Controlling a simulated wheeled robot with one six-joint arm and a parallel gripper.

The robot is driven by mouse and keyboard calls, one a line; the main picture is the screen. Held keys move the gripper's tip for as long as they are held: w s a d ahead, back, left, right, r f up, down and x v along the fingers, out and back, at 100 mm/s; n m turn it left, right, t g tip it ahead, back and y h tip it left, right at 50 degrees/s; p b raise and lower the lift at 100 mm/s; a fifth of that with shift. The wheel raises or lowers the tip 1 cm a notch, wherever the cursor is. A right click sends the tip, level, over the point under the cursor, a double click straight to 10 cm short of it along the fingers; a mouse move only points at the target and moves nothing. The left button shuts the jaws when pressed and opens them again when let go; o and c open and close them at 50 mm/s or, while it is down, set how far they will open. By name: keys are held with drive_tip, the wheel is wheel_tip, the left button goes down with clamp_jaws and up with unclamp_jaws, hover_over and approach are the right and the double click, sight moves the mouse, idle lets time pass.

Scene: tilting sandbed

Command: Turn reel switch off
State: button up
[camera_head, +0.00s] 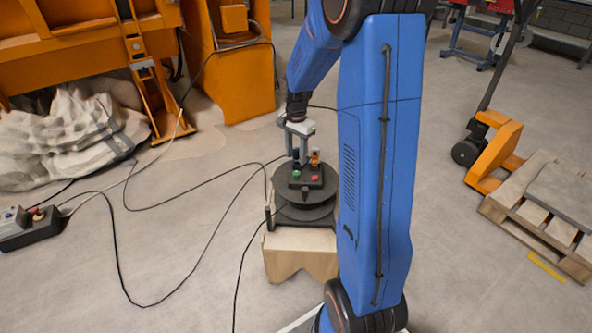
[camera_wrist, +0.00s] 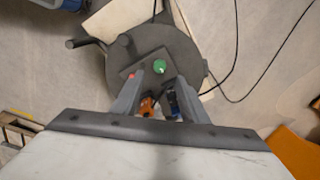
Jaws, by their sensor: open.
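The black cable reel (camera_head: 287,208) lies flat on a low pale box, with a dark control panel on top. The panel carries a green button (camera_head: 296,174) and a red button (camera_head: 315,178). Behind them stand an orange piece (camera_head: 315,158) and a dark blue piece. My gripper (camera_head: 299,157) is open and points down over the back of the panel. In the wrist view the green button (camera_wrist: 159,67) lies ahead of the fingers (camera_wrist: 160,90), and the red button (camera_wrist: 131,76) is near the left fingertip. The orange piece (camera_wrist: 147,106) and blue piece (camera_wrist: 172,103) show between the fingers. Contact cannot be told.
The pale box (camera_head: 298,254) carries the reel. Black cables cross the floor to a control box (camera_head: 30,228) at left. Orange machinery (camera_head: 225,75) stands behind, and an orange pallet truck (camera_head: 492,150) with a pallet is at right.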

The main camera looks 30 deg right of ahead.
sight(296, 173)
wheel_tip(296, 173, down, 8)
drive_tip(key=shift+r, duration=0.2)
clamp_jaws()
